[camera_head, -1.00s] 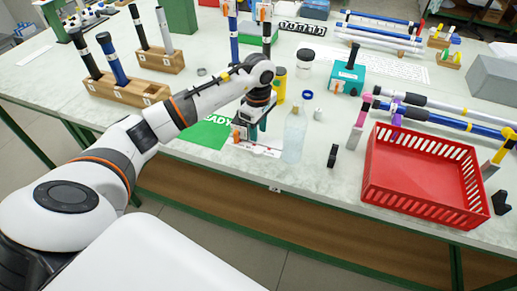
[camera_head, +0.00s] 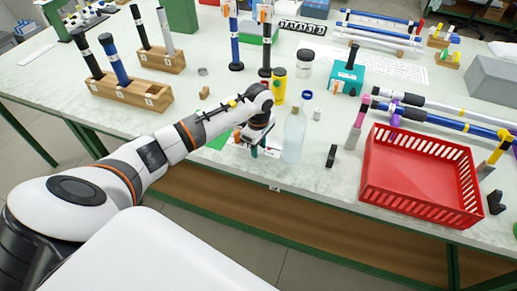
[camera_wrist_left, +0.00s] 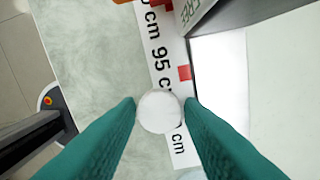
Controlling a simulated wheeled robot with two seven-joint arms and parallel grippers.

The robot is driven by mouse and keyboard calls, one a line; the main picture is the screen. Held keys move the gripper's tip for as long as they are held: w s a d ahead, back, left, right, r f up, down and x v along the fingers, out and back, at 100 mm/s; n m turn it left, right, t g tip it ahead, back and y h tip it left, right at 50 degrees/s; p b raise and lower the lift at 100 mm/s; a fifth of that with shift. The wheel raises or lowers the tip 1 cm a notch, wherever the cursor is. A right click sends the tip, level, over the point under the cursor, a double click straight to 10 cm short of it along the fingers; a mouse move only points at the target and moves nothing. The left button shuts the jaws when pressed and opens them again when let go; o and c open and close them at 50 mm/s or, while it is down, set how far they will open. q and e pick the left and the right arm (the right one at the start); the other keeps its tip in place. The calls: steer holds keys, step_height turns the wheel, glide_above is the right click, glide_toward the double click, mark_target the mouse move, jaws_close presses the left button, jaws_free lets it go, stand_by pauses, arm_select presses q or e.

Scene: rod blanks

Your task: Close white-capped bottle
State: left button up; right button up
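A clear, translucent bottle (camera_head: 293,138) stands upright near the front table edge; I see no white cap on its top. My left gripper (camera_head: 252,147) points down just left of the bottle, low over the table edge. In the left wrist view, a round white cap (camera_wrist_left: 160,111) lies between the two green fingertips. They sit close on both sides of it; whether they press on it I cannot tell. My right gripper is not in view.
A red crate (camera_head: 425,198) and a black block (camera_head: 331,156) stand to the right. A yellow container (camera_head: 279,86), a blue ring (camera_head: 307,94) and a small grey cylinder (camera_head: 317,114) are behind. A printed measuring strip (camera_wrist_left: 160,55) lies beneath the gripper.

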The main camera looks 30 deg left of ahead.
mark_target(259, 150)
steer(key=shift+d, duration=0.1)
arm_select(q)
steer(key=shift+c, duration=0.5)
steer(key=c, duration=0.5)
